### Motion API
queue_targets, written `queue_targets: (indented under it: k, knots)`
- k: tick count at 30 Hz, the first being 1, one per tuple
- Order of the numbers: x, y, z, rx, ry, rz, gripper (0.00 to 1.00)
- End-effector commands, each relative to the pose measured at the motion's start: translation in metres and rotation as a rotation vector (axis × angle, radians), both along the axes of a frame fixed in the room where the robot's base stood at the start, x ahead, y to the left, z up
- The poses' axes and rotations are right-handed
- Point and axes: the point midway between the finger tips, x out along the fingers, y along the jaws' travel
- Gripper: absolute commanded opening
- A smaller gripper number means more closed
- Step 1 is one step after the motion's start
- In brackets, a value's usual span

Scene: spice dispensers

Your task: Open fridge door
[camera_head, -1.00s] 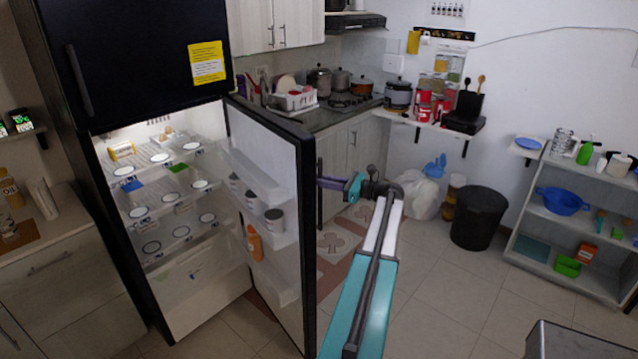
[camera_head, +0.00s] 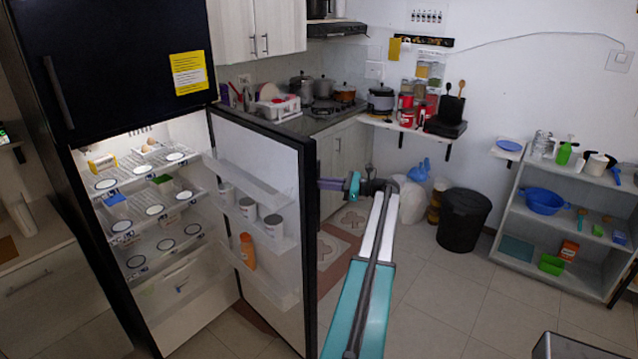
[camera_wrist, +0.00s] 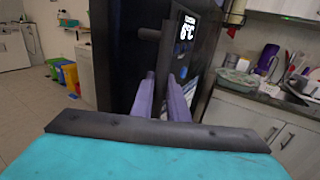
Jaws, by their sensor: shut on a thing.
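The fridge's lower door (camera_head: 256,150) stands wide open, swung out to the right of the cabinet, with its inner shelves facing the head camera. My gripper (camera_head: 343,184) is at the door's outer face, near its free edge, shut on the dark door handle (camera_head: 319,172). In the wrist view the handle (camera_wrist: 150,34) runs down between my gripper's two purple fingers (camera_wrist: 166,92). The grip point itself is partly hidden by the fingers.
Wire shelves (camera_head: 150,210) inside the fridge are in view. A black bin (camera_head: 463,220) and a white shelf unit (camera_head: 560,225) stand to the right. A kitchen counter (camera_head: 335,120) is behind the door.

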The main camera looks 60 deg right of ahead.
Motion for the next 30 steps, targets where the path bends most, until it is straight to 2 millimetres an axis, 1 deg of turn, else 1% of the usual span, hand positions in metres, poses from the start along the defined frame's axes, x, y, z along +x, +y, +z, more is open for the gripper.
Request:
queue_targets:
  k: [1, 8, 9, 11, 12, 23, 26, 30]
  knots:
    - [-0.001, 0.000, 0.005, -0.001, -0.008, 0.001, 0.00]
    - [0.002, 0.003, 0.005, -0.001, -0.008, 0.004, 0.00]
    - [0.002, 0.003, 0.004, -0.001, -0.008, 0.005, 0.21]
    - [0.003, 0.003, 0.004, 0.000, -0.006, 0.006, 0.31]
    - [0.003, 0.004, 0.003, 0.000, -0.005, 0.006, 0.33]
    - [0.004, 0.004, 0.001, 0.000, -0.003, 0.008, 0.33]
    - [0.001, 0.003, 0.000, 0.000, -0.002, 0.008, 0.33]
    - [-0.011, -0.001, -0.001, 0.000, -0.002, 0.007, 0.33]
